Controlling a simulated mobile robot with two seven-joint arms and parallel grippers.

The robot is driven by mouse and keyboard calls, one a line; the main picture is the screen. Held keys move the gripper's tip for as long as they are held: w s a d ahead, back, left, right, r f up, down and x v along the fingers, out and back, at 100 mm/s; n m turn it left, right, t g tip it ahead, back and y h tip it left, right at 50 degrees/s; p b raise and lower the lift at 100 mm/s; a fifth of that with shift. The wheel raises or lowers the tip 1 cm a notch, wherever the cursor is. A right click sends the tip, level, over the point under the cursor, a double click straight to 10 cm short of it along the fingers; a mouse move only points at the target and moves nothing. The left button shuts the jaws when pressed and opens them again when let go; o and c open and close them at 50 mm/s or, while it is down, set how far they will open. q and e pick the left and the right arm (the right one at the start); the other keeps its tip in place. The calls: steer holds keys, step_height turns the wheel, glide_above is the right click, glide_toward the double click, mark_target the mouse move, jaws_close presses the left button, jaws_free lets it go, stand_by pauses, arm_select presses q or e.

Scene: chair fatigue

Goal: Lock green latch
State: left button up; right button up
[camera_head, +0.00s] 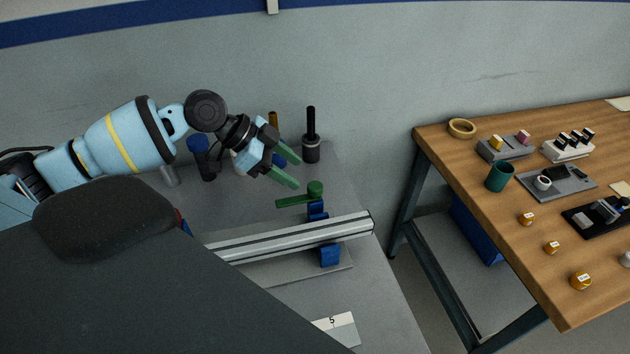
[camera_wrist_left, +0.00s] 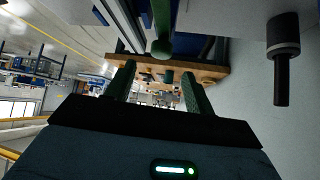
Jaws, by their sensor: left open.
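The green latch (camera_head: 297,199) is a bar with a round knob at its right end. It sits on a blue mount (camera_head: 318,211) on the grey bench, behind the silver rail. My left gripper (camera_head: 297,172) is open and empty, above and behind the latch, with its green fingers apart. In the left wrist view the latch (camera_wrist_left: 161,22) shows at the top centre with its round end towards the gap between my fingers (camera_wrist_left: 159,80). No contact between fingers and latch is visible. My right gripper does not show.
A silver rail (camera_head: 300,238) crosses the bench in front of the latch, with a blue block (camera_head: 330,256) beside it. A black post (camera_head: 311,140) stands right of my gripper; it also shows in the wrist view (camera_wrist_left: 282,45). A wooden table (camera_head: 520,240) with small parts is at right.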

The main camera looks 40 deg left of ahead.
mark_target(315, 186)
arm_select(q)
steer(key=shift+x, duration=3.85)
jaws_close()
